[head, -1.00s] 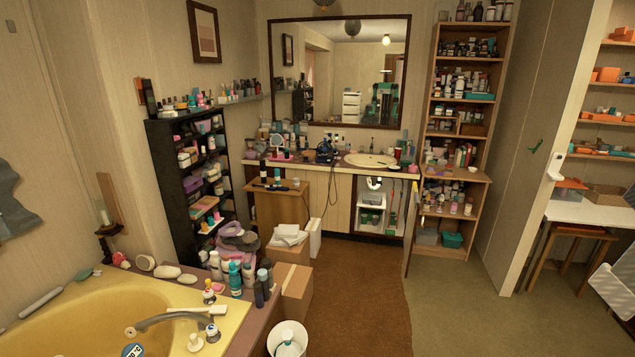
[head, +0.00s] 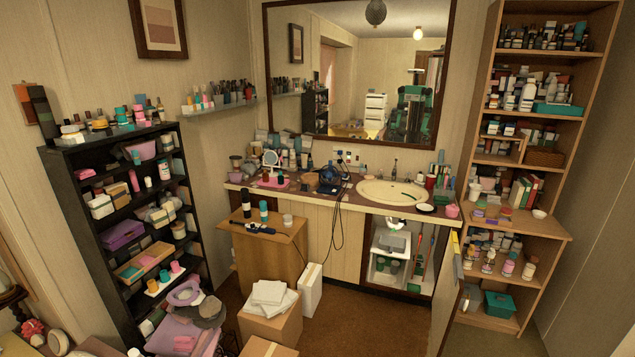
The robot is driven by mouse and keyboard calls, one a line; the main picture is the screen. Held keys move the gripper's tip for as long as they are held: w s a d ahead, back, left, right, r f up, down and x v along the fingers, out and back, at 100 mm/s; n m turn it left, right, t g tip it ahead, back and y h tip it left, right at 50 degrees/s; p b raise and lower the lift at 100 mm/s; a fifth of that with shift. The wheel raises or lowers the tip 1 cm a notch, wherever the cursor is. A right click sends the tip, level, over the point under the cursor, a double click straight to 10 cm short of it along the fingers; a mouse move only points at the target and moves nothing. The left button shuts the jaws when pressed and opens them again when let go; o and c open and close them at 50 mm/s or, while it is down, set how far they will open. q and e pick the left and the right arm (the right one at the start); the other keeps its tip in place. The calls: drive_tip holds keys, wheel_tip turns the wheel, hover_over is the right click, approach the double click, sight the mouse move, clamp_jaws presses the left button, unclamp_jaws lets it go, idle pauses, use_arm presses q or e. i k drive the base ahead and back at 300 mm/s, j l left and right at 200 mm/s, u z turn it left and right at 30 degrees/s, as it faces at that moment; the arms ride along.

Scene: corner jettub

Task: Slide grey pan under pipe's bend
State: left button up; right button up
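The open cupboard (head: 373,278) under the sink stands ahead, right of centre. A pale shape (head: 393,224) hangs at its top below the basin (head: 391,193); it may be the pipe, but its bend is too small to make out. A white item (head: 391,243) sits below that shape, with small dark green and white things lower down. I cannot pick out the grey pan for sure. Neither of my grippers is in view.
The cupboard door (head: 447,290) stands open at its right side. A small wooden cabinet (head: 262,252), a box with folded white cloths (head: 270,297) and a white narrow box (head: 310,290) stand left of the cupboard.

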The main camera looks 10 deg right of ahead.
sight(391, 244)
drive_tip(key=i+l, duration=0.2)
drive_tip(key=l, duration=0.15)
drive_tip(key=i+l+u, duration=0.1)
drive_tip(key=i+l, duration=0.3)
drive_tip(key=l, duration=0.35)
drive_tip(key=i+l, duration=0.25)
drive_tip(key=i+l+u, duration=0.1)
drive_tip(key=i+l, duration=0.25)
drive_tip(key=i, duration=0.2)
drive_tip(key=i+l+u, duration=0.1)
drive_tip(key=i+l, duration=0.35)
drive_tip(key=i+u, duration=0.1)
drive_tip(key=i, duration=0.75)
